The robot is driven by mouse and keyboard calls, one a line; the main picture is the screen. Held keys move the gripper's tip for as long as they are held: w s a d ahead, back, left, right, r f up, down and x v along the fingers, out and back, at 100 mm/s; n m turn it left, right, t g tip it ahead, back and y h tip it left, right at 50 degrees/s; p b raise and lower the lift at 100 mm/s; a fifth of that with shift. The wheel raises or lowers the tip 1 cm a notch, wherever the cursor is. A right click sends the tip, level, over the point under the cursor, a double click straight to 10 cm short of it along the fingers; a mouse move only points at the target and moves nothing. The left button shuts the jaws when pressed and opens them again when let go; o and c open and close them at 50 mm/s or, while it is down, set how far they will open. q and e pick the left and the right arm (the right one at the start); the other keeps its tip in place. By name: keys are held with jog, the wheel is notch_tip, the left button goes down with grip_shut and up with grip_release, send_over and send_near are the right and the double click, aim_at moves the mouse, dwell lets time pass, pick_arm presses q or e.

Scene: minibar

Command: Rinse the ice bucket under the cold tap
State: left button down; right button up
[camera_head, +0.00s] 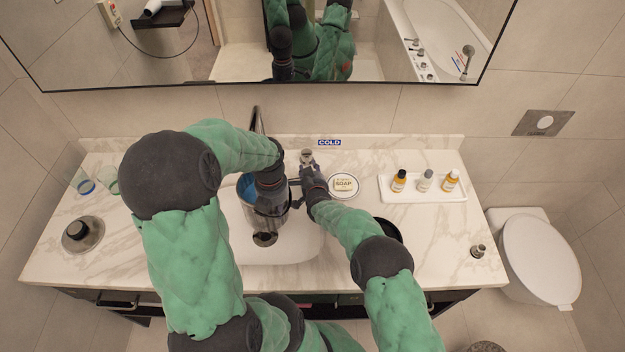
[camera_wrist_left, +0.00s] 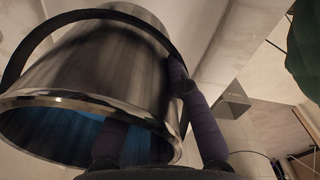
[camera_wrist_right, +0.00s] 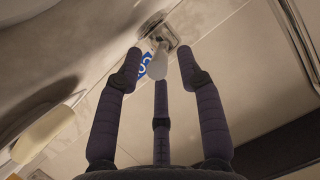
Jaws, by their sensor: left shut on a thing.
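The steel ice bucket (camera_head: 246,188), blue inside, is over the white sink basin (camera_head: 290,248). My left gripper (camera_head: 275,200) is shut on its wall and partly hides it. In the left wrist view the bucket (camera_wrist_left: 100,75) fills the left side, its blue-lined mouth and dark handle showing. My right gripper (camera_head: 308,172) is at the cold tap (camera_head: 306,156), below the blue COLD label (camera_head: 329,142). In the right wrist view its fingers (camera_wrist_right: 158,78) are spread apart, with the tap's pale lever (camera_wrist_right: 157,62) between the tips. No running water can be made out.
A soap dish (camera_head: 343,186) lies right of the tap. A white tray (camera_head: 425,196) with small bottles stands farther right. Glasses (camera_head: 83,182) and a dark round-topped item (camera_head: 82,234) are at the left. The mirror (camera_head: 230,45) hangs behind the marble counter (camera_head: 440,240).

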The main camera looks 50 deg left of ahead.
jog(key=v, duration=1.1)
jog(key=shift+r, duration=0.1)
